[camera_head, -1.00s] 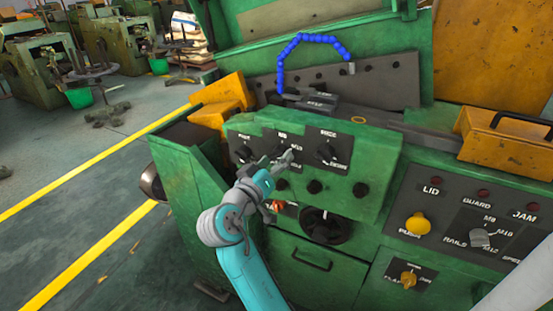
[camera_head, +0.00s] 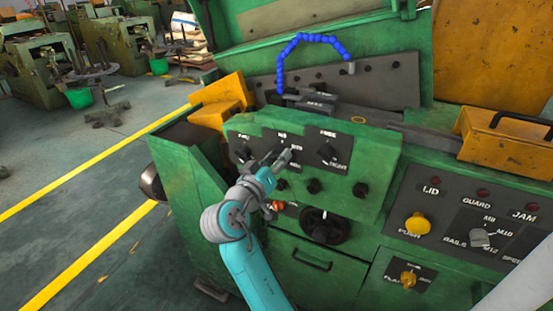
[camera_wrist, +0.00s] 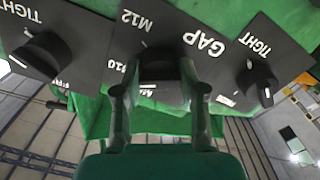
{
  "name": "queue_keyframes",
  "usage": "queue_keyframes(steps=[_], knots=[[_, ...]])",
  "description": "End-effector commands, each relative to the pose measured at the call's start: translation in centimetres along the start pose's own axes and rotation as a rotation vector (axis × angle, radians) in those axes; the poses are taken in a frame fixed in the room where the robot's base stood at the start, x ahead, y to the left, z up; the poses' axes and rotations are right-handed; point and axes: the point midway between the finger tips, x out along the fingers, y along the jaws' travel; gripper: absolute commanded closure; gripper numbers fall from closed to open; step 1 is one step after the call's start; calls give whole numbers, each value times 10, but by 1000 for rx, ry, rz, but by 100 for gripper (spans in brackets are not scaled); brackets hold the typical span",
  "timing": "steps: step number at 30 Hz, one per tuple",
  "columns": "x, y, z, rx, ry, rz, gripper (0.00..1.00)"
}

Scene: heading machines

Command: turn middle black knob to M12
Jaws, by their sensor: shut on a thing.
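The middle black knob (camera_wrist: 160,62) is between the two fingers of my gripper (camera_wrist: 159,72) in the wrist view, and the fingers are shut on its sides. The view is inverted: the M12 label (camera_wrist: 135,20) is above left of the knob, with a white tick by it. The M10 label (camera_wrist: 116,66) is at the left, partly behind a finger. The M8 lettering below is mostly hidden. In the head view, my gripper (camera_head: 284,158) covers most of this knob on the green machine's dark plate.
Neighbouring black knobs stand close by on both sides: one at the left (camera_head: 243,152) and one at the right (camera_head: 327,151). Small dark knobs and a black handwheel (camera_head: 325,228) are below. A blue segmented hose (camera_head: 300,40) arches above. The floor at the left is open.

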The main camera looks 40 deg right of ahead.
Motion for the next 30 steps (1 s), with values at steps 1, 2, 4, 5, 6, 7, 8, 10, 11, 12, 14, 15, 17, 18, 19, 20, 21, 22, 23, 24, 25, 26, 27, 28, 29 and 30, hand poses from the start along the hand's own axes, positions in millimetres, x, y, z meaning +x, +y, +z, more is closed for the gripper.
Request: queue_keyframes(steps=[1, 2, 4, 5, 6, 7, 8, 10, 11, 12, 14, 15, 17, 18, 19, 20, 21, 22, 23, 24, 25, 26, 27, 28, 29, 30], knots=[[0, 0, 0, 15, 0, 0, 94], [0, 0, 0, 26, 0, 0, 94], [0, 0, 0, 60, 0, 0, 94], [0, 0, 0, 78, 0, 0, 94], [0, -1, 0, 104, 0, -1, 94], [0, -1, 0, 125, 0, 0, 94], [0, -1, 0, 148, 0, -1, 94], [0, -1, 0, 206, 0, -1, 94], [0, -1, 0, 233, 0, -1, 94], [0, -1, 0, 270, 0, -1, 94], [0, -1, 0, 326, 0, -1, 94], [0, -1, 0, 365, 0, -1, 94], [0, -1, 0, 422, 0, -1, 94], [0, -1, 0, 461, -1, -1, 94], [0, -1, 0, 489, -1, -1, 94], [0, -1, 0, 517, -1, -1, 94], [0, -2, 0, 556, -1, -1, 94], [0, -2, 0, 583, -1, -1, 94], [0, -2, 0, 610, -1, -1, 94], [0, -2, 0, 647, -1, -1, 94], [0, -2, 0, 673, -1, -1, 94], [0, -2, 0, 698, -1, -1, 94], [0, -2, 0, 732, -1, -1, 94], [0, -2, 0, 756, -1, -1, 94], [0, -2, 0, 780, -1, -1, 94], [0, -2, 0, 809, -1, -1, 94]])
